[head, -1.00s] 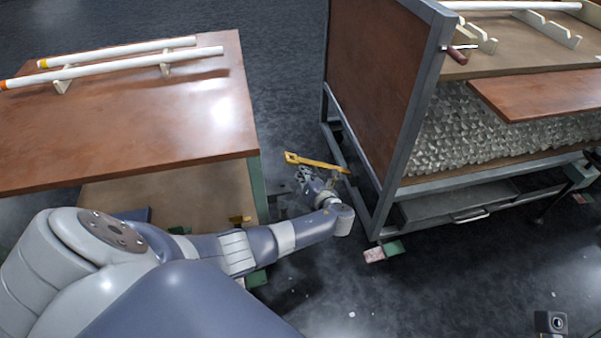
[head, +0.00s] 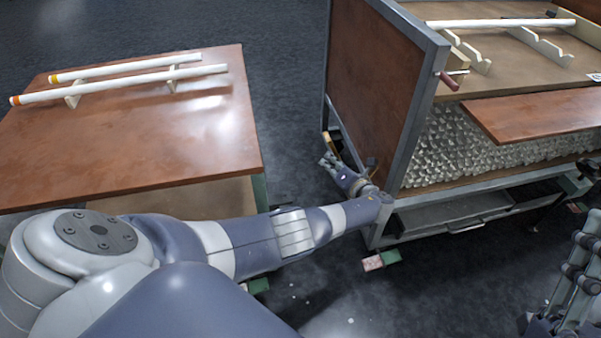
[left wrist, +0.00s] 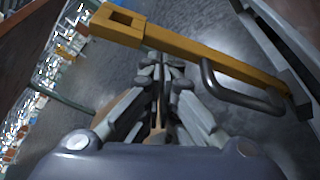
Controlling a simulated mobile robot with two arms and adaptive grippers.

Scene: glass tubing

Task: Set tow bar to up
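The yellow tow bar (head: 332,147) is at the lower side of the cart, partly hidden behind my left gripper in the head view. It looks steeply raised, close to the cart's brown side panel. In the left wrist view the bar (left wrist: 215,55) crosses in front of the fingers, with a square hole at one end and a grey loop handle (left wrist: 240,92) on it. My left gripper (left wrist: 163,62) has its fingertips together at the bar's edge, seemingly against it and not around it. My right gripper (head: 588,235) is partly in view at the right edge.
The cart (head: 385,90) holds glass pieces and a white tube (head: 500,23) on top. A brown table (head: 120,150) with two white tubes stands at left. Dark floor lies between.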

